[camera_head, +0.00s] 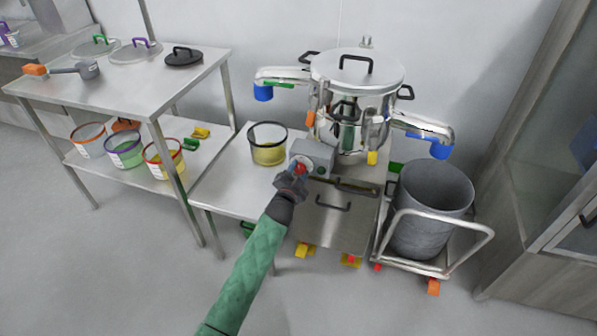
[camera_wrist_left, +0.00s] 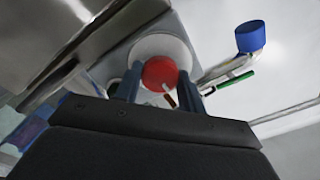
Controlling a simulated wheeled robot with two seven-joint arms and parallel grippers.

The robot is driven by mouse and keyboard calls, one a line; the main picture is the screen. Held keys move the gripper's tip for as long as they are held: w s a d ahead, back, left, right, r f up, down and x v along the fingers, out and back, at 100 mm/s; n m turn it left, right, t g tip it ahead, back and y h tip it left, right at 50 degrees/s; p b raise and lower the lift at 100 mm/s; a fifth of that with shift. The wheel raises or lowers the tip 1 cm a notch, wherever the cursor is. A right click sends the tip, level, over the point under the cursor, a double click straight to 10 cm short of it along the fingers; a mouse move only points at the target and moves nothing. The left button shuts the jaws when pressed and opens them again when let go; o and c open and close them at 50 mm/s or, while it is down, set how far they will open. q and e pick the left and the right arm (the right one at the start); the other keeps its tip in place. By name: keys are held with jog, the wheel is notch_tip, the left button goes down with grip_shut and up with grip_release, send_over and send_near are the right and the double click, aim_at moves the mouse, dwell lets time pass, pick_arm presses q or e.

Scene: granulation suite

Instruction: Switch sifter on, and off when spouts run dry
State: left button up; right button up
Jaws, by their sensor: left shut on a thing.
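The sifter (camera_head: 355,80) is a round steel machine with a lid, clamps and two side spouts. Its left spout (camera_head: 284,76) and right spout (camera_head: 420,127) each end in a blue cap or sleeve. A grey switch box (camera_head: 314,156) on its front carries a red knob, seen in the left wrist view (camera_wrist_left: 160,73) on a pale round plate. My left gripper (camera_head: 299,172) is at the box, shut on the red knob, with a finger on each side of it. No flow from either spout can be made out. My right gripper is not in view.
A clear container with yellow contents (camera_head: 268,150) stands on the low table left of the sifter. A grey bin (camera_head: 430,208) sits on a wheeled cart at right. A steel table (camera_head: 135,78) holds lids and a scoop, with several tubs below.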

pick_arm(q)
jog(key=shift+f, duration=0.1)
jog(key=o, duration=1)
jog(key=shift+c, duration=0.2)
jog(key=v, duration=0.8)
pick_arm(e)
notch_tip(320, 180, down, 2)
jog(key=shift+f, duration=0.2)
pick_arm(q)
jog(key=shift+w, duration=0.1)
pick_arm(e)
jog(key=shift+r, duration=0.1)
